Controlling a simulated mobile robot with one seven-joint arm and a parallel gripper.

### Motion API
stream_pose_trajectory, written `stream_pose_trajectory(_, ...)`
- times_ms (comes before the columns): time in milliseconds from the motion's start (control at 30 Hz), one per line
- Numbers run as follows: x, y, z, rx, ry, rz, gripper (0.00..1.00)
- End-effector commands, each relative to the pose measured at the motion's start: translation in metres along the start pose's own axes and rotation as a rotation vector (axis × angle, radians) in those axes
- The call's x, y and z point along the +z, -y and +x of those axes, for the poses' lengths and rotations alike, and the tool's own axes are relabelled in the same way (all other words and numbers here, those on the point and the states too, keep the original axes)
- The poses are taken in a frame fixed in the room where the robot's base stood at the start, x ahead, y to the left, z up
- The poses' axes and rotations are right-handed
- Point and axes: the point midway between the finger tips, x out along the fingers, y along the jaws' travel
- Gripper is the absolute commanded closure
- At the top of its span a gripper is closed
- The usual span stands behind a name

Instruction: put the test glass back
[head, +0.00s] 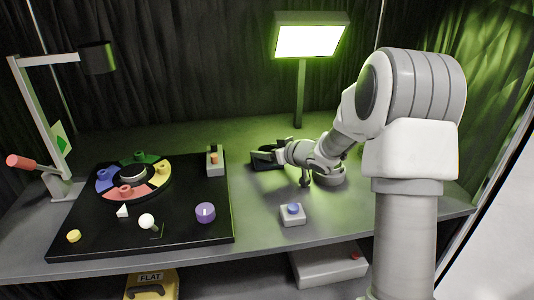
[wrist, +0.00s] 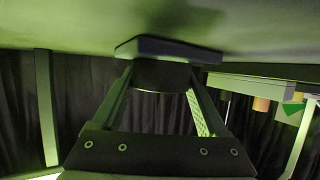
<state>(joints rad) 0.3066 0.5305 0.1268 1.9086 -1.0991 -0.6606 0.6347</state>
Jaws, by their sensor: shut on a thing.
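My gripper (head: 258,155) reaches left and low over the middle of the table. In the wrist view my gripper (wrist: 162,88) has its two fingers closed on a dark, round-edged piece (wrist: 160,75), which I take to be the test glass. A flat blue-grey plate (wrist: 168,49) lies right against that piece, on the table side; the wrist picture shows the table at the top. In the head view a dark low block (head: 267,164) sits at the gripper's tips. I cannot tell whether the held piece rests in it or is apart from it.
A black board (head: 190,230) on the left carries a coloured ring (head: 160,181), a purple knob (head: 205,212), a white ball (head: 146,221) and a slider box (head: 214,161). A blue button box (head: 293,214) stands in front. A lit panel (head: 309,41) stands behind; a lamp stand (head: 42,120) is at left.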

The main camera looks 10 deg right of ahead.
Motion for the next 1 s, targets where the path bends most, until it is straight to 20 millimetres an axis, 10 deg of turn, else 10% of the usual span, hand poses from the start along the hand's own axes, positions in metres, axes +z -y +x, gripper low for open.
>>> stream_pose_trajectory(267, 0.002, -0.001, 0.001, 0.001, -0.002, -0.001, 1.0)
stream_pose_trajectory(300, 0.001, -0.001, 0.0, 0.001, -0.001, -0.001, 0.17)
stream_pose_trajectory(400, 0.001, -0.001, 0.0, 0.001, -0.001, 0.0, 0.0)
stream_pose_trajectory(733, -0.003, -0.001, -0.004, 0.002, 0.0, -0.001, 0.0)
stream_pose_trajectory(1000, -0.005, -0.002, -0.056, 0.005, -0.001, -0.001, 0.0)
